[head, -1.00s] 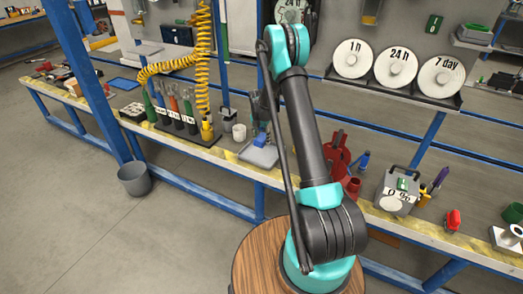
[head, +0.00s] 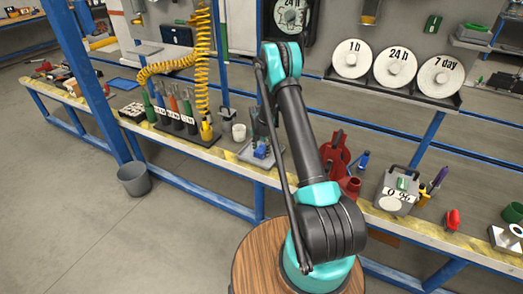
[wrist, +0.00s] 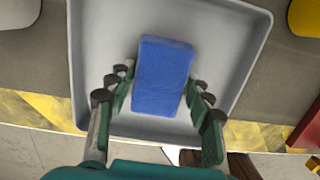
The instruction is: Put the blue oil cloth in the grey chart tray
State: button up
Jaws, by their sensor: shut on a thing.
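The blue oil cloth (wrist: 164,76) is a thick blue block between the two fingers of my gripper (wrist: 158,95), which is shut on it. The grey chart tray (wrist: 98,38) is a shallow square tray with a raised rim on the bench. In the wrist view the cloth lies inside the tray's outline, near its middle. In the head view the cloth (head: 262,151) is low over the tray (head: 246,156), below my gripper. I cannot tell whether it touches the tray floor.
A white cup (head: 239,133) stands just behind the tray to the left. Several bottles (head: 176,115) stand in a rack further left. A red stand (head: 336,152) is to the right. The bench's yellow front edge (head: 213,151) runs close by the tray.

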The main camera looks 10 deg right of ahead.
aim_at(260, 151)
jog(key=o, duration=1)
jog(key=shift+o, duration=0.2)
notch_tip(260, 151, up, 12)
jog(key=s, duration=0.1)
jog(key=s+r+m+t, duration=0.1)
jog(key=s+r+m, duration=0.6)
jog(key=s+r, duration=0.3)
jog(key=s+d+r+m+t, duration=0.1)
jog(key=s+r+m, duration=0.1)
jog(key=s+m, duration=0.8)
jog(key=s+d+r+m+t, duration=0.1)
jog(key=s+d+r+m, duration=0.1)
jog(key=s+m, duration=0.9)
jog(key=s, duration=1)
jog(key=shift+s+y, duration=0.4)
jog(key=shift+d+r, duration=0.1)
